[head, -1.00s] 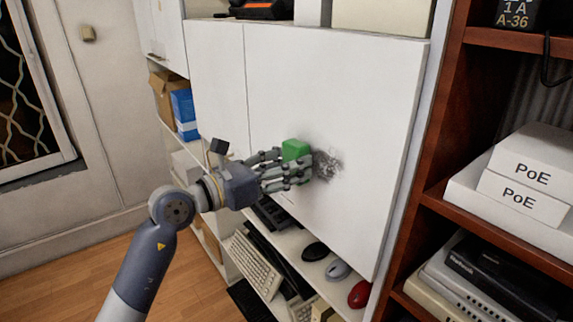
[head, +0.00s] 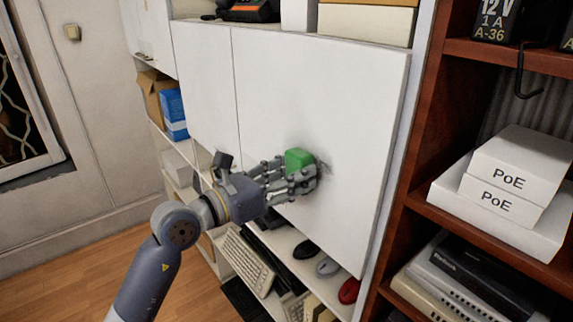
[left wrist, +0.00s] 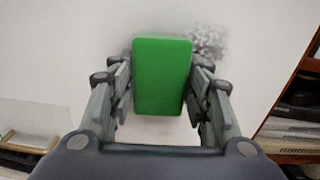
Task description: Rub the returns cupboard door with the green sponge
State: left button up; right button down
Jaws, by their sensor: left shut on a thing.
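The green sponge (head: 299,160) is held between the fingers of my left gripper (head: 302,176), which is shut on it. The white cupboard door (head: 340,90) is closed, and the sponge is at its surface, over or beside a grey smudge (head: 325,168). I cannot tell for sure whether the sponge touches the door. In the left wrist view the sponge (left wrist: 162,78) sits between the fingers, with the smudge (left wrist: 207,40) showing past its upper right corner. The sponge and fingers hide part of the door. My right gripper is not in view.
Below the door, a shelf holds a beige keyboard (head: 248,262) and several mice, one red (head: 349,291). To the right, a brown wooden rack (head: 405,190) holds white PoE boxes (head: 500,190) and network devices. A blue box (head: 174,113) stands at the left.

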aim_at(334, 185)
pick_arm(q)
jog(key=shift+s+d+p, duration=0.65)
jog(key=shift+s+p, duration=0.1)
jog(key=shift+s+d+p, duration=0.45)
jog(key=shift+s+d, duration=0.15)
jog(key=shift+s, duration=0.2)
jog(key=shift+s+d+p, duration=0.25)
jog(key=shift+s+p, duration=0.1)
jog(key=shift+p, duration=0.1)
jog(key=shift+s+d+p, duration=0.65)
jog(key=shift+s+d, duration=0.15)
jog(key=shift+s, duration=0.3)
